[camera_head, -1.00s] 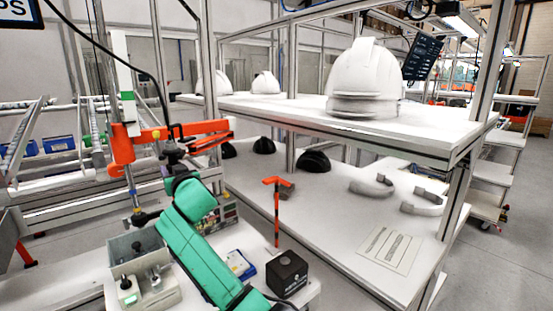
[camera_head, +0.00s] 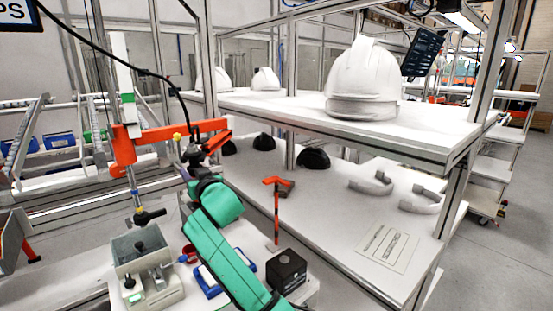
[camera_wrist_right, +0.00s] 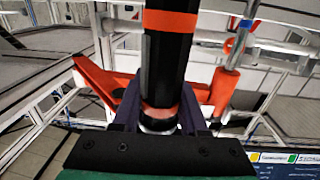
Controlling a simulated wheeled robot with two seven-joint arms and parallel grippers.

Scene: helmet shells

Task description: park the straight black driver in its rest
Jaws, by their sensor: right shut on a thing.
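The straight black driver (camera_wrist_right: 168,60) has orange bands and stands roughly upright in the right wrist view. My right gripper (camera_wrist_right: 160,120) is shut on its lower part. In the head view my right gripper (camera_head: 192,158) is beside the orange bracket (camera_head: 170,134), with a black cable running up and left from there. The orange bracket (camera_wrist_right: 220,92) shows behind and on both sides of the driver in the wrist view; I take it for the rest. I cannot tell whether the driver touches it. My left gripper is not in view.
A second tool (camera_head: 148,215) hangs on a rod at the bracket's left end. Below are a grey fixture box (camera_head: 145,262) and a black cube (camera_head: 286,270).

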